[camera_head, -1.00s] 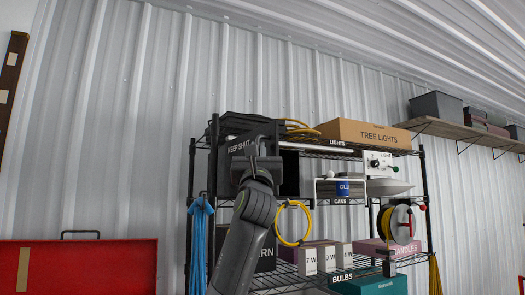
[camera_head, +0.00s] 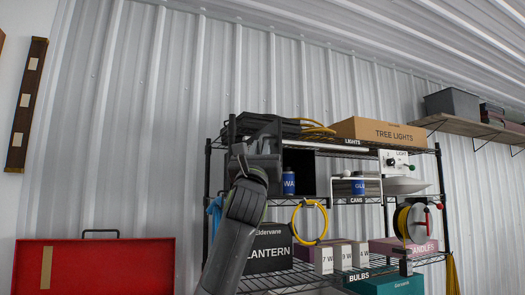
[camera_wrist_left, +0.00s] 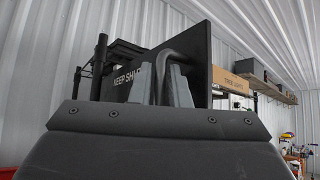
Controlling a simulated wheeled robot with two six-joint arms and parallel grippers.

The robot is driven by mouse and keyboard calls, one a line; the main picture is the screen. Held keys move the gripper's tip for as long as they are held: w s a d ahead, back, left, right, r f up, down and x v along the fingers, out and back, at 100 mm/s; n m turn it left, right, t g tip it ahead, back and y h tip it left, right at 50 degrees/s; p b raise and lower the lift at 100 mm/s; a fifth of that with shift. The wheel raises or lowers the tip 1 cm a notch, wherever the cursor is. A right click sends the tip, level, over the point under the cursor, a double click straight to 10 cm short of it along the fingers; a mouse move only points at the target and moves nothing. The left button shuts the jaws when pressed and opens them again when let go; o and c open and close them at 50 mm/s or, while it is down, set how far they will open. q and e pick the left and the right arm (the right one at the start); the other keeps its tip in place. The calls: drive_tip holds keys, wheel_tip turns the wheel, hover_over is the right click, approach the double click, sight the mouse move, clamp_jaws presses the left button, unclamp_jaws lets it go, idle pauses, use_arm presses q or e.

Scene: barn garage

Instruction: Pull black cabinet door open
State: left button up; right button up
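The black cabinet (camera_head: 302,168) sits on the upper tier of the wire shelf. Its door (camera_wrist_left: 200,48), lettered "KEEP SHU…" in the left wrist view, stands swung outward on its left side, with a bent bar handle near its free edge. A blue can (camera_head: 288,183) shows inside the cabinet. My left gripper (camera_head: 262,150) is in front of the door, hiding much of it in the head view. In the left wrist view its two grey fingers (camera_wrist_left: 167,85) are close together around the handle (camera_wrist_left: 182,54). My right gripper is not in view.
The wire shelf also holds a tree-lights box (camera_head: 375,131), a lantern box (camera_head: 268,250), a hanging yellow cord loop (camera_head: 310,240) and small boxes. A red chest (camera_head: 95,268) stands left. A wall shelf (camera_head: 470,127) is at right. Space left of the rack is open.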

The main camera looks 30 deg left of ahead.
use_arm(q)
drive_tip(key=shift+a+f, duration=0.15)
drive_tip(key=shift+a, duration=0.1)
drive_tip(key=shift+d+f, duration=0.15)
drive_tip(key=b+v, duration=0.9)
drive_tip(key=v, duration=0.8)
